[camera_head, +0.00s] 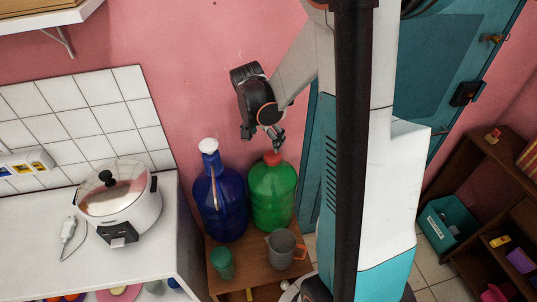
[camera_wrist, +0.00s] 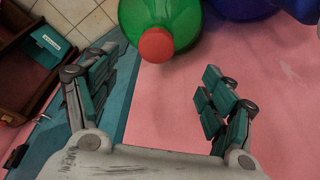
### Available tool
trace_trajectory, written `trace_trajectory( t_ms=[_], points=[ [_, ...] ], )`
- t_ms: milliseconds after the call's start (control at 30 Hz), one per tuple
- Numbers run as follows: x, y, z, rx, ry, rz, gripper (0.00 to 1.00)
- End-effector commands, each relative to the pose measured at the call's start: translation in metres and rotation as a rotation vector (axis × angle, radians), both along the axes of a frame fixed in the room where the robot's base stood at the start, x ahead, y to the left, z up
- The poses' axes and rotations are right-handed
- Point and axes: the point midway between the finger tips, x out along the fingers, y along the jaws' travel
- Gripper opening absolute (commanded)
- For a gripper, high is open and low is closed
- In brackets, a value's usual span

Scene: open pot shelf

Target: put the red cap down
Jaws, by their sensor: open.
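The red cap (camera_head: 272,158) sits on the neck of the green bottle (camera_head: 272,197), which stands on a small wooden table. In the wrist view the red cap (camera_wrist: 155,45) shows at the end of the green bottle (camera_wrist: 165,14), beyond and between my fingers. My gripper (camera_head: 262,135) is just above the bottle in the head view. In the wrist view my gripper (camera_wrist: 155,100) has its fingers spread wide with nothing between them, apart from the cap.
A blue bottle (camera_head: 220,205) with a white cap stands close on the left. A grey jug (camera_head: 283,250) and a green cup (camera_head: 222,263) stand in front on the wooden table (camera_head: 240,280). A white counter with a cooker (camera_head: 120,205) is at left; a teal door (camera_head: 440,70) is at right.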

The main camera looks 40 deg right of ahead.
Motion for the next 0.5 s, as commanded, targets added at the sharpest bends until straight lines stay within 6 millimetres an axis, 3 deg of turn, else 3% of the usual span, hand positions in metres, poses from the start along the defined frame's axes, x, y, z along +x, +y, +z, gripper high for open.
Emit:
trace_trajectory(
  t_ms=[200, 500],
  points=[
    [0.004, -0.011, -0.042, 0.000, -0.001, 0.001, 0.76],
    [0.005, -0.017, -0.062, 0.000, 0.000, 0.002, 0.76]
  ],
)
